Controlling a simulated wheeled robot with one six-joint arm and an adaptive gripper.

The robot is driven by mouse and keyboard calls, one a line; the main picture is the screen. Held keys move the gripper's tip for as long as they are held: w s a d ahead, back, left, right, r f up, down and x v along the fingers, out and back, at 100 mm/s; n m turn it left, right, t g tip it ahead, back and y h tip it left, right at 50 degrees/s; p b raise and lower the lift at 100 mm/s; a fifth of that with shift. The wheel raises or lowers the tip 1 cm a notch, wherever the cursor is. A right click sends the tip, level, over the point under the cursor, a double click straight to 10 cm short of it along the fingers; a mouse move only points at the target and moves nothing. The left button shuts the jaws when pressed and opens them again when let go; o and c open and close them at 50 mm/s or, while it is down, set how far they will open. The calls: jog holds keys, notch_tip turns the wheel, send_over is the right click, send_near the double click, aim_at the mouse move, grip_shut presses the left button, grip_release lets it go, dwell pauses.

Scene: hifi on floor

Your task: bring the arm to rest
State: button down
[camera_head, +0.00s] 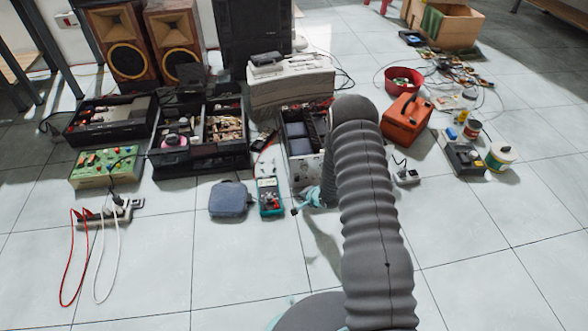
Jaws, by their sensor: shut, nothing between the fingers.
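My arm (372,220), in a grey ribbed sleeve, rises from the bottom of the head view and bends at the top. Beyond the bend it is hidden behind the sleeve. A small teal and dark end shows just left of the sleeve; it appears to be my gripper (296,210), shut and empty. It is small and partly hidden. It appears above the floor tiles, to the right of a teal meter (269,197).
A blue pouch (228,200), a green circuit box (105,167) and a power strip (108,213) lie left. Open black cases (200,165) and speakers (178,40) stand behind. An orange toolbox (406,122) and a white-green tub (500,155) are right.

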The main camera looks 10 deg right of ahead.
jog(key=w+d+r+n+h+p, duration=0.1)
jog(key=d+r, duration=0.1)
jog(key=r, duration=0.8)
jog(key=w+d+r+n+h+p, duration=0.1)
jog(key=r+h, duration=0.1)
jog(key=r, duration=0.8)
jog(key=s+d+r+n+h+p, duration=0.1)
jog(key=s+r, duration=0.2)
jog(key=r, duration=0.7)
jog(key=s+d+r+n+h+p, duration=0.15)
jog(key=s+r, duration=0.25)
jog(key=r, duration=0.6)
jog(key=s+a+r+n+g+p, duration=0.1)
jog(key=s+a+r+n, duration=0.15)
jog(key=s+r, duration=1.1)
jog(key=s+a+r+n+y+p, duration=0.1)
jog(key=s+r+n, duration=0.1)
jog(key=s, duration=0.8)
jog(key=s+a+r+n+g+p, duration=0.1)
jog(key=s+r, duration=0.3)
jog(key=s, duration=0.5)
jog(key=shift+s+a+r+n+y, duration=0.35)
jog(key=shift+s+a+n, duration=0.05)
jog(key=shift+a+n, duration=0.2)
